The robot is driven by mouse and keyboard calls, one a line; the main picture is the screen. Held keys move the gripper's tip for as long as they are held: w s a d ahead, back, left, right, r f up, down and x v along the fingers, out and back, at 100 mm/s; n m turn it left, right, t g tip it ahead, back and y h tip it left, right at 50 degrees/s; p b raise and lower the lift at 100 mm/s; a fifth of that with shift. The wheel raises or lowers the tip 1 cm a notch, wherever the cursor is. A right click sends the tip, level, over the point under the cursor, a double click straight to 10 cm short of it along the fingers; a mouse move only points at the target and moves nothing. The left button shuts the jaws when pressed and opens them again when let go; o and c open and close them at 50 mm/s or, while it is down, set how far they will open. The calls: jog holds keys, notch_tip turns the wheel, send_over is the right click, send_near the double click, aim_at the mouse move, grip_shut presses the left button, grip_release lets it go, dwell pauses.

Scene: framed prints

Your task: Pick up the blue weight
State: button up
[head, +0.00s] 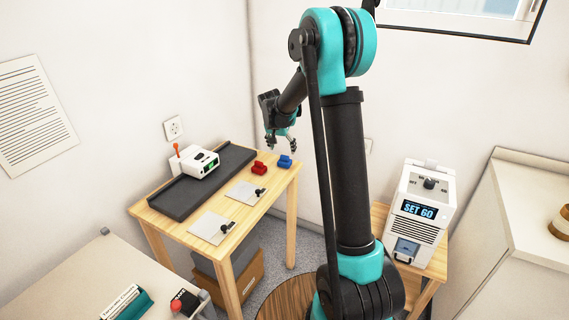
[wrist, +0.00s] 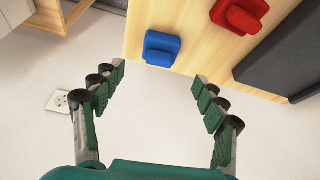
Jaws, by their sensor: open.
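The blue weight (head: 285,161) sits on the wooden table (head: 240,222) near its far right corner. In the wrist view the blue weight (wrist: 162,48) lies near the table edge, ahead of and between the fingers. My gripper (head: 280,142) is above the table's far right end, close to the blue weight in the head view. In the wrist view my gripper (wrist: 158,92) is open and empty, its green-padded fingers spread apart. It does not touch the weight.
A red weight (head: 259,168) stands beside the blue one and shows in the wrist view (wrist: 238,14). A dark mat (head: 180,203) with a white device (head: 195,160) lies along the wall. A white machine (head: 423,210) stands at right.

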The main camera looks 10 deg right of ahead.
aim_at(285, 156)
jog(key=shift+x, duration=3.35)
jog(key=c, duration=1.6)
jog(key=shift+r, duration=0.1)
